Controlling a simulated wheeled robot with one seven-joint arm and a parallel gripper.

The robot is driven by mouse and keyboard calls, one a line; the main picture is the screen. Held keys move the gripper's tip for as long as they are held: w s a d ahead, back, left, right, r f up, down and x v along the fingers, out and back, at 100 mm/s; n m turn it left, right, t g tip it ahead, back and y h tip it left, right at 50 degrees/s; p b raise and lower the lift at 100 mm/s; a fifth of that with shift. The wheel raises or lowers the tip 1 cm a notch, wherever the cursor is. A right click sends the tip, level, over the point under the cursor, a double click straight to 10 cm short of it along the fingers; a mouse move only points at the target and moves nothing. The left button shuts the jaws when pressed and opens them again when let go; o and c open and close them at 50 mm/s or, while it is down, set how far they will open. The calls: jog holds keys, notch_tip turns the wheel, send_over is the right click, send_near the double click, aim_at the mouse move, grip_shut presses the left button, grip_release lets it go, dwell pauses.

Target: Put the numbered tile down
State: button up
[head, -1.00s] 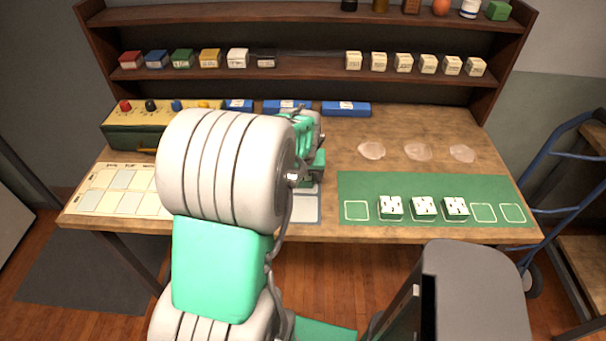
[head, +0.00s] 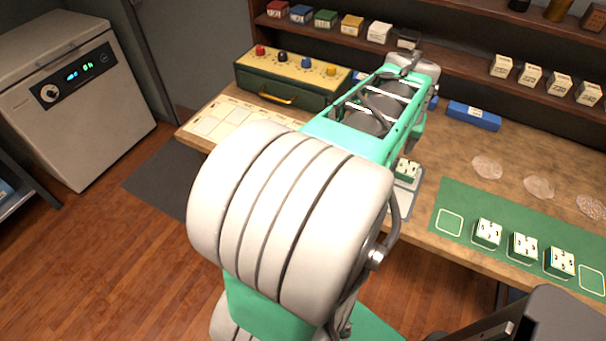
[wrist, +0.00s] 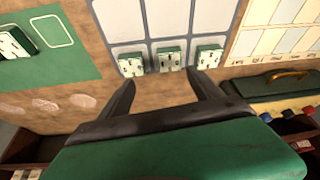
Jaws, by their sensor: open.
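My gripper (wrist: 160,80) is open in the wrist view, its two dark fingers spread with nothing clearly held between them. Three green-and-white numbered tiles stand in a row on a grey gridded mat (wrist: 165,20) just beyond the fingertips: a left tile (wrist: 131,64), a middle tile (wrist: 169,54) and a right tile (wrist: 208,57). The middle tile lies roughly in line with the gap. In the head view one tile (head: 407,170) shows on the grey mat (head: 405,200); my arm hides the fingers and the other tiles. Which tile the task means, I cannot tell.
A green mat (head: 453,201) with outlined spaces and several numbered tiles lies to the right. A green box with coloured knobs (head: 292,78) stands at the back left, near a cream card (head: 228,120). Shelves run behind. A blue block (head: 473,116) lies at the back.

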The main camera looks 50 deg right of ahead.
jog(key=w+a+n+t+y, duration=0.2)
jog(key=w+a+n, duration=0.4)
jog(key=w+a, duration=1.1)
jog(key=w+a+f+n+y, duration=0.1)
jog(key=a+n, duration=0.7)
jog(key=a, duration=1.6)
jog(key=shift+w+f+y, duration=0.35)
jog(key=shift+w+y, duration=0.15)
jog(key=shift+y, duration=0.1)
